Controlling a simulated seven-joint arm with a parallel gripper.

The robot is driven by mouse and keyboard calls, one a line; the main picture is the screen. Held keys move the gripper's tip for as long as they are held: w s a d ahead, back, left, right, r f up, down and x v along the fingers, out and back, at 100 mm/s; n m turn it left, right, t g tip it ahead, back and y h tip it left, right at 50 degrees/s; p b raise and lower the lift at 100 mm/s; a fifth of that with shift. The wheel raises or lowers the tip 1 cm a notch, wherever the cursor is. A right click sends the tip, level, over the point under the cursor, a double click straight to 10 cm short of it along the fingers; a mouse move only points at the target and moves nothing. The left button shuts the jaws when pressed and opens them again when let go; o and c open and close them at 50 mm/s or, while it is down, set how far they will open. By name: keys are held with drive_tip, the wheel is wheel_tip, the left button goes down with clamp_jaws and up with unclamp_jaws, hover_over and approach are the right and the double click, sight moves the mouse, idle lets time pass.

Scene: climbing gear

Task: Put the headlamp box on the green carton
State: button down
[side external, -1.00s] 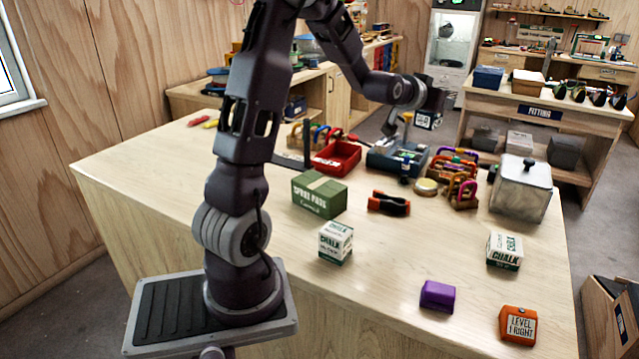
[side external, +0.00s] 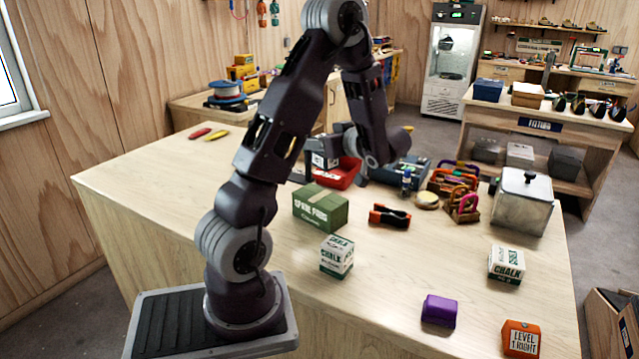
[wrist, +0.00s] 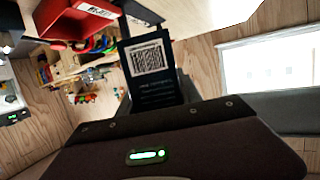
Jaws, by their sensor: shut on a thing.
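The green carton (side external: 318,212) sits on the bench, labelled "SPARE PAGS" or similar, with a tan strip across its top. The headlamp box is a dark box with a white label; in the side external view it shows partly (side external: 320,161), behind and above the carton and apart from it. In the wrist view the box (wrist: 150,88) shows a barcode label and stands out beyond the gripper body. My gripper (side external: 326,148) is shut on the headlamp box; its fingertips are largely hidden by the arm and the box.
A red bin (side external: 346,172) and blue-grey tray (side external: 405,168) stand close behind the gripper. An orange-and-black item (side external: 390,216) lies right of the carton, a chalk box (side external: 337,257) in front. The left bench top is mostly clear.

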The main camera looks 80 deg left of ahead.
sight(319, 167)
wheel_tip(319, 167, down, 7)
drive_tip(key=shift+r, duration=0.2)
drive_tip(key=shift+f, duration=0.1)
drive_tip(key=c, duration=0.8)
unclamp_jaws()
drive_tip(key=shift+f, duration=0.1)
